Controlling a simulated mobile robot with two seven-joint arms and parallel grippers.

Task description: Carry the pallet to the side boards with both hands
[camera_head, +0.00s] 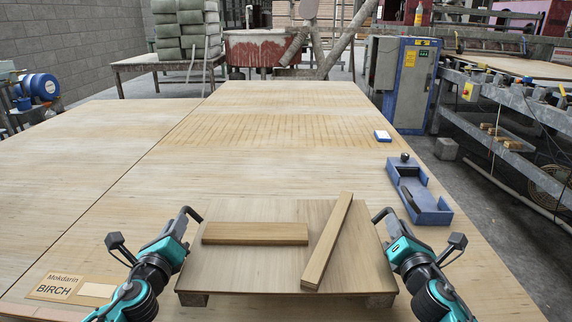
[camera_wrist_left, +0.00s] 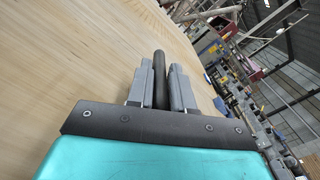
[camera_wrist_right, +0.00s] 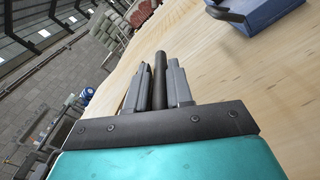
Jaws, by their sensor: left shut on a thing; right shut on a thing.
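The pallet (camera_head: 262,272) is a wooden board on small feet, near and centred in the head view, with a dark handle on each side. One flat board (camera_head: 255,234) lies crosswise on its left half, and another board (camera_head: 328,242) lies slanted on its right half. My left gripper (camera_head: 188,222) is shut on the left handle; the dark bar (camera_wrist_left: 160,78) shows between its fingers in the left wrist view. My right gripper (camera_head: 387,222) is shut on the right handle, whose bar (camera_wrist_right: 159,78) shows in the right wrist view. I cannot tell whether the pallet's feet touch the table.
The wide wooden table (camera_head: 100,180) is mostly clear, with a faint grid marking (camera_head: 265,129) farther back. A blue tray (camera_head: 432,212) stands right of the pallet, with a small blue-white block (camera_head: 382,136) beyond it. A "BIRCH" label (camera_head: 56,287) lies at front left.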

